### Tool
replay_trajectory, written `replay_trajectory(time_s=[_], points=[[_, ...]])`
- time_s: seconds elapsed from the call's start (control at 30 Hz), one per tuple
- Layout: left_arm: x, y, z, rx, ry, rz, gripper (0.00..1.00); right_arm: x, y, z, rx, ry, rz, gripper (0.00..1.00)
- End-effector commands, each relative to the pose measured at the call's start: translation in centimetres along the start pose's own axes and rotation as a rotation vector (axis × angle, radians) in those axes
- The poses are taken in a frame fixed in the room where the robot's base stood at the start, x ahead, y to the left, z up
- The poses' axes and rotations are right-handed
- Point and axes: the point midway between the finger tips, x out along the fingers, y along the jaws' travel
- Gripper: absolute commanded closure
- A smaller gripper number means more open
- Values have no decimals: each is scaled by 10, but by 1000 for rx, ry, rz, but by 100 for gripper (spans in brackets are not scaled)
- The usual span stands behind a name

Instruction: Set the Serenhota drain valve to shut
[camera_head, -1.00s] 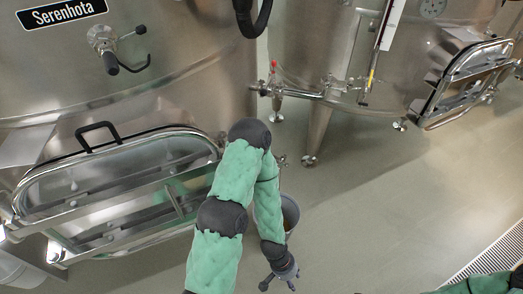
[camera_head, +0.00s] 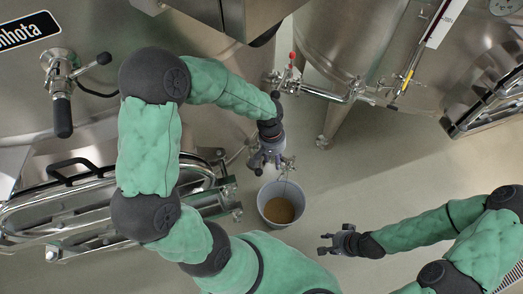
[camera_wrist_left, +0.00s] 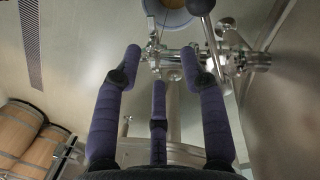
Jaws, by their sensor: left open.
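The Serenhota vat (camera_head: 100,30) stands at the left in the head view, its name plate (camera_head: 28,32) cut by the edge. The drain valve (camera_head: 287,164) shows as a bit of metal just past my left gripper (camera_head: 268,158), which hides most of it. My right gripper (camera_head: 328,243) is open and empty over the floor.
A bucket (camera_head: 268,190) with brown contents stands below the valve. The vat's manway door (camera_head: 75,215) is at lower left, a sampling tap (camera_head: 62,85) above it. A red-handled valve (camera_head: 291,60) sits on the neighbouring vat. Barrels (camera_wrist_left: 30,140) show in the left wrist view.

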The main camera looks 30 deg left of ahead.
Motion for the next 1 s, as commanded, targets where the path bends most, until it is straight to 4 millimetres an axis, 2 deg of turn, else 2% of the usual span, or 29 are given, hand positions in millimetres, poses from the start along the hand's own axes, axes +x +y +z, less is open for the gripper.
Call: replay_trajectory(time_s=[0.03,0.2,0.3,0.4,0.57,0.8,1.0], points=[[-16,-6,-5,-18,18,-22,58,-2,0,1,1,-2,0,60],[-50,-23,-11,-74,45,-86,58,-4,-1,1,1,-3,0,60],[-60,-29,-12,-93,53,-107,58,-4,-1,1,1,-2,0,60],[-61,-31,-13,-102,55,-116,58,-4,-1,1,1,-2,0,60],[-46,-34,-13,-105,54,-120,58,2,1,1,1,-2,0,60],[-3,-39,-15,-103,53,-119,58,17,6,0,1,-2,0,60],[27,-43,-17,-103,55,-118,58,27,10,0,1,-2,0,60]])
